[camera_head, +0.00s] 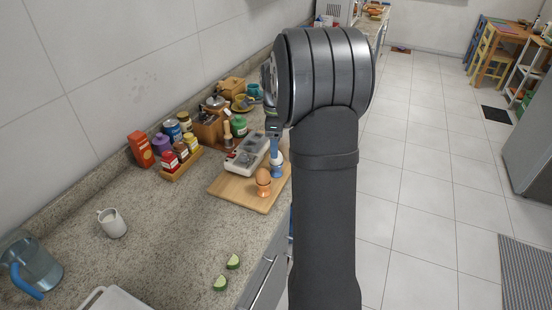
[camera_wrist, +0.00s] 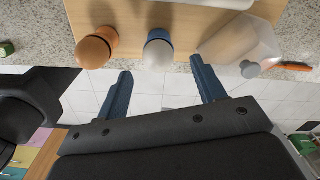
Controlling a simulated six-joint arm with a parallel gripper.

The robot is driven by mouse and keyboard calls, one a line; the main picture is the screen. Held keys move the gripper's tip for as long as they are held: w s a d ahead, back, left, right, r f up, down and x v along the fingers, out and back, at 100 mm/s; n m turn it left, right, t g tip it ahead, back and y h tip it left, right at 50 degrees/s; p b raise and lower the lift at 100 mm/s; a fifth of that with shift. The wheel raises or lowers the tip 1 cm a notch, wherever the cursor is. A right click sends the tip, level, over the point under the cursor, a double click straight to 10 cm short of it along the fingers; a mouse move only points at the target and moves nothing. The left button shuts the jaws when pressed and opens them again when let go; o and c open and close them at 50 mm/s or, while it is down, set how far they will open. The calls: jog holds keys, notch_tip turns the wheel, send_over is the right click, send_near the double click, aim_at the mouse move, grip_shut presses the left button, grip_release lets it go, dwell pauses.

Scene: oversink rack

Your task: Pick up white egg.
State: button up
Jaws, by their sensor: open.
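The white egg (camera_wrist: 158,56) sits in a blue egg cup (camera_wrist: 159,35) on a wooden board (camera_wrist: 185,17) in the wrist view. In the head view the white egg (camera_head: 277,158) and its blue cup (camera_head: 277,172) show at the board's right side, partly behind my gripper. My gripper (camera_wrist: 161,67) is open and empty, with its two blue fingers spread to either side of the egg's end in the wrist view. I cannot tell whether the fingertips touch it. In the head view, my arm hides most of the gripper.
A brown egg (camera_wrist: 92,53) in an orange cup stands close beside the white one. A translucent container (camera_wrist: 242,42) stands on its other side. In the head view, a pale compartment tray (camera_head: 240,163) lies behind the eggs. Cucumber pieces (camera_head: 233,262) lie on the counter.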

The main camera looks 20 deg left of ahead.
notch_tip(320, 180, down, 5)
jog(key=shift+s+d+r, duration=0.1)
jog(key=shift+d, duration=0.05)
jog(key=c, duration=1.1)
